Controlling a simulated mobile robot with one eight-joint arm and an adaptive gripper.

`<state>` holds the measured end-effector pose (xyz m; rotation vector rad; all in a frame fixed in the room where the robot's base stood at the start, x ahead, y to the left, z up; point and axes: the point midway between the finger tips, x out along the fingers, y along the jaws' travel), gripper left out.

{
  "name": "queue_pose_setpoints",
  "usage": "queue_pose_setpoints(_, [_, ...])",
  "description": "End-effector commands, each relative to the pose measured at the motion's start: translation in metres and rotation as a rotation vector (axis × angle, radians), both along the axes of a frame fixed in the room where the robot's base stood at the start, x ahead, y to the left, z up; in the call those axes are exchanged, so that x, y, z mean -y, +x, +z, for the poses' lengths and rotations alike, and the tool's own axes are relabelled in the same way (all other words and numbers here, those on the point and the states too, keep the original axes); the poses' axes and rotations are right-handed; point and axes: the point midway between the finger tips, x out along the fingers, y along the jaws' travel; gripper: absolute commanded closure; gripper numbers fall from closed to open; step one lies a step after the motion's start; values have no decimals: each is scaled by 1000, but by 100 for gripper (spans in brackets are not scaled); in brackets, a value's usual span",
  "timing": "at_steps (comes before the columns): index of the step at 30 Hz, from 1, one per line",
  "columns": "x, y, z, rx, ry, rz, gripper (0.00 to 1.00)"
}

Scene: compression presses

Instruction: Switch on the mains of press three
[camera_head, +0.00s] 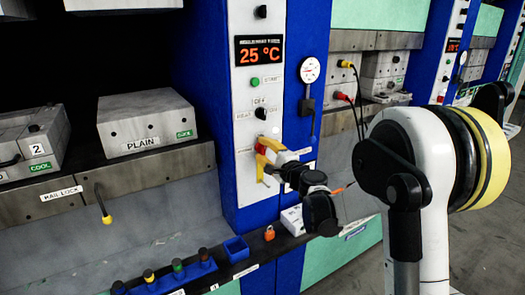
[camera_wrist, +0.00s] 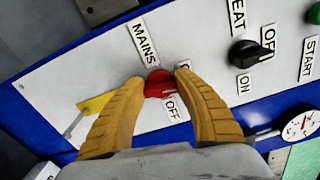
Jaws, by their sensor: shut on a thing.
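The mains switch is a red knob (camera_wrist: 158,83) on a white panel (camera_wrist: 205,35) with a blue edge. In the head view my gripper (camera_head: 262,157) reaches the panel below the 25 °C display (camera_head: 259,50), and the knob (camera_head: 262,146) is partly hidden. I cannot read a press number on this panel.
A HEAT switch (camera_wrist: 250,53) and a green START button (camera_wrist: 314,14) are on the same panel. A dial gauge (camera_head: 309,69) hangs at right. Moulds stand on the left press.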

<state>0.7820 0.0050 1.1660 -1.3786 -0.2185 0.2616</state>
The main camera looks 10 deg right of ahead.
Motion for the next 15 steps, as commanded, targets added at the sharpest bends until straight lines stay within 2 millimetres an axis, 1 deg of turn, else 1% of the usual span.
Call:
queue_pose_setpoints(6, [0,1,0,36,-109,0,94])
queue_pose_setpoints(15, [0,1,0,58,-179,0,94])
